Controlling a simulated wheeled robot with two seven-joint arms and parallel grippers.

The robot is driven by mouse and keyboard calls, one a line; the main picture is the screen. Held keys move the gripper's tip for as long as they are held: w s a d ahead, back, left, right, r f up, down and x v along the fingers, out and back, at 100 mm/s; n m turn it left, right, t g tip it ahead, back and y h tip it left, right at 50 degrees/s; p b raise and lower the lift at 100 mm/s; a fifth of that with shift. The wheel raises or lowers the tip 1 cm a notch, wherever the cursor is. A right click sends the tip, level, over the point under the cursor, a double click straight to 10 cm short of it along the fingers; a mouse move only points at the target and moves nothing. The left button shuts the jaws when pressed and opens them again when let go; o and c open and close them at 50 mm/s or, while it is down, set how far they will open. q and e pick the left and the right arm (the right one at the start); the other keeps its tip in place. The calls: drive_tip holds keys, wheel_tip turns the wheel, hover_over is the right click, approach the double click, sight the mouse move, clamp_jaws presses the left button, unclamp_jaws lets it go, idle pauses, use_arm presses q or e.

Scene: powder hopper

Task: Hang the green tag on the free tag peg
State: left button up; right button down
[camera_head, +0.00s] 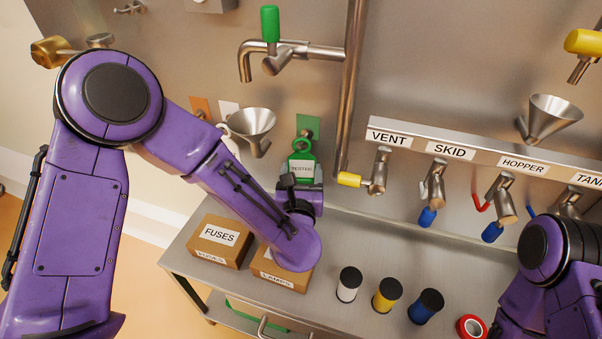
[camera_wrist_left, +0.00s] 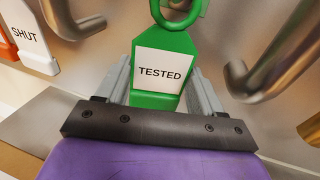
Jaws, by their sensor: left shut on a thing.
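The green tag (camera_head: 303,158) has a ring at its top and a white label reading TESTED. My left gripper (camera_head: 301,184) is shut on its lower part and holds it upright in front of the back wall. In the left wrist view the tag (camera_wrist_left: 165,62) stands between the two fingers (camera_wrist_left: 160,88), ring upward. A white tag (camera_wrist_left: 32,32) reading SHUT hangs farther left. In the head view a green plate (camera_head: 308,124) is on the wall behind the ring.
A funnel (camera_head: 250,124) is left of the tag, and a vertical pipe (camera_head: 350,90) is right. A green-handled tap (camera_head: 270,25) is above. Boxes labelled FUSES (camera_head: 218,238) and LAMPS (camera_head: 275,270) stand on the bench below. My right arm is at lower right.

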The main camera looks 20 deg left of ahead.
use_arm(q)
drive_tip(key=o, duration=1.1)
drive_tip(key=shift+s, duration=0.1)
